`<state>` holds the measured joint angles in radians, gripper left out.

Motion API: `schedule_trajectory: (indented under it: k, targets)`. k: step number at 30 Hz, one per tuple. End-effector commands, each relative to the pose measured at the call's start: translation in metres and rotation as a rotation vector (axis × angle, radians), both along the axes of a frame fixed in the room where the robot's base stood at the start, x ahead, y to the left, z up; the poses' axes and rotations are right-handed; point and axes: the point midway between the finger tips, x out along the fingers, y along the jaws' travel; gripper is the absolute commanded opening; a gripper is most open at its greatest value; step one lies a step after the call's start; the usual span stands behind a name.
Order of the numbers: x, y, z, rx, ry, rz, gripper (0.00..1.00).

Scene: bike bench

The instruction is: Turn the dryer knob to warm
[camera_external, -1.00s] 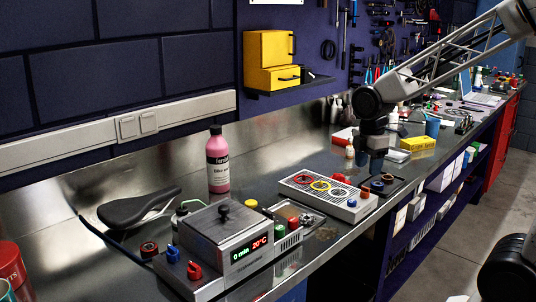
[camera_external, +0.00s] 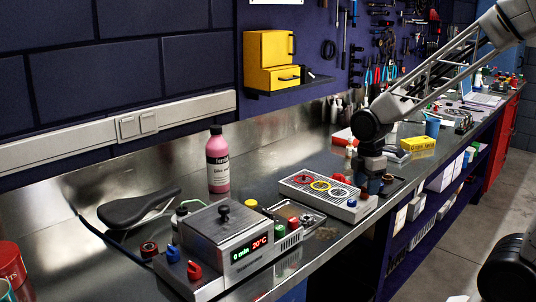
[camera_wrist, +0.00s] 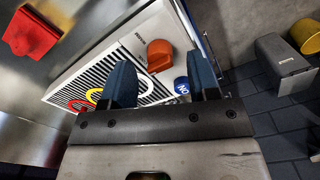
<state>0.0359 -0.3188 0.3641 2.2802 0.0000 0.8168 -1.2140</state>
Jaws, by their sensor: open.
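The white grille-topped unit, which looks like the dryer (camera_external: 300,195), lies on the bench with red, yellow and white rings on its grille. Its body also shows in the wrist view (camera_wrist: 160,24). My gripper (camera_wrist: 160,70) is open, pointing down above the unit's right end. The orange-red knob appears between its two blue fingers, with no visible grip.
A steel unit (camera_external: 212,244) with a display and red and blue knobs stands at the front left. A pink bottle (camera_external: 218,165) stands behind it. A yellow box (camera_external: 418,144) lies beyond my gripper. The bench edge is close on the right.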

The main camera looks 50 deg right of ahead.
Motion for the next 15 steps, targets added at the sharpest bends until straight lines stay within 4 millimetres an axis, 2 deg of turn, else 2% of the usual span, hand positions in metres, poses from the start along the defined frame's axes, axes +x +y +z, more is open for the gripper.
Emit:
schedule_trajectory:
  k: [6,15]
  targets:
    - [0.000,0.000,-0.015,0.000,0.000,0.000,0.55]
    - [0.000,0.000,-0.017,0.000,-0.001,0.000,0.55]
